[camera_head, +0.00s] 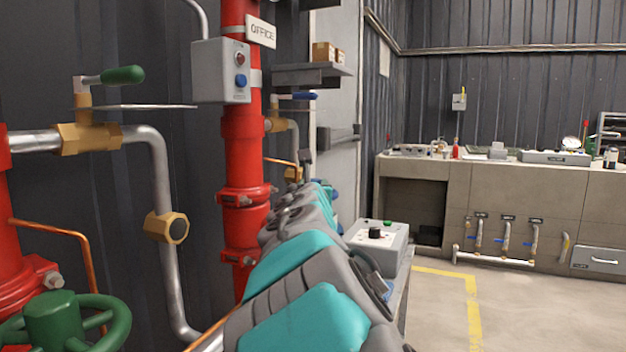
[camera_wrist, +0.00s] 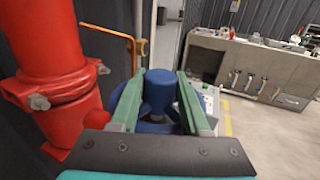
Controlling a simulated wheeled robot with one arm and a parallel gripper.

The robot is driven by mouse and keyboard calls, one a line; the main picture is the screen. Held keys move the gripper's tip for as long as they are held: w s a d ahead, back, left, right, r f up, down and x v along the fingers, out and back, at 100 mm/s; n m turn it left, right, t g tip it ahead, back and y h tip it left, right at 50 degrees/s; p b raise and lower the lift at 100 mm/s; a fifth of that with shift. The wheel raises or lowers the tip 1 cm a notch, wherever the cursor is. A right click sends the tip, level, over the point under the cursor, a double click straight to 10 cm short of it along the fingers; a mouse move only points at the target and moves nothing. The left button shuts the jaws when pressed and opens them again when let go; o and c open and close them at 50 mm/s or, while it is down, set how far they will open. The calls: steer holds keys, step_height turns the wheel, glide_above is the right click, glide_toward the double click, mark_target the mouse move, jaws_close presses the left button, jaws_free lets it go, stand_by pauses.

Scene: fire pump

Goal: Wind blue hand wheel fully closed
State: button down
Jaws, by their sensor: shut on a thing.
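The blue hand wheel (camera_wrist: 158,92) is in the middle of the wrist view, with its hub standing up between my fingers. My gripper (camera_wrist: 160,75) has one finger on each side of the hub and is shut on the wheel. Parts of the rim show low beside and behind the fingers; the rest is hidden by them. In the head view my arm stretches away along the red pipe and covers most of the wheel and gripper.
A red pipe (camera_head: 243,150) with bolted flanges stands left of my arm. A green hand wheel (camera_head: 58,318) and a green-handled valve (camera_head: 122,75) are at the left. A grey control box (camera_head: 378,241) sits right of my arm. The floor (camera_head: 540,300) at the right is clear.

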steer(key=shift+a+m+h+p, duration=0.15)
steer(key=shift+m+h+p, duration=0.55)
steer(key=shift+h+p, duration=0.4)
steer(key=shift+h, duration=0.4)
steer(key=m+h+p, duration=0.1)
steer(key=m+h, duration=0.1)
steer(key=shift+a+g+h, duration=0.1)
steer(key=shift+g+h, duration=0.2)
steer(key=shift+g, duration=0.1)
steer(key=shift+m+g+h, duration=1)
steer(key=shift+m+h, duration=0.6)
steer(key=shift+h, duration=0.6)
steer(key=shift+d+r+m+g+h, duration=0.1)
steer(key=shift+d+m+g+h, duration=0.15)
steer(key=shift+m+h, duration=0.2)
steer(key=shift+a, duration=0.1)
steer(key=shift+c, duration=1.9)
jaws_free()
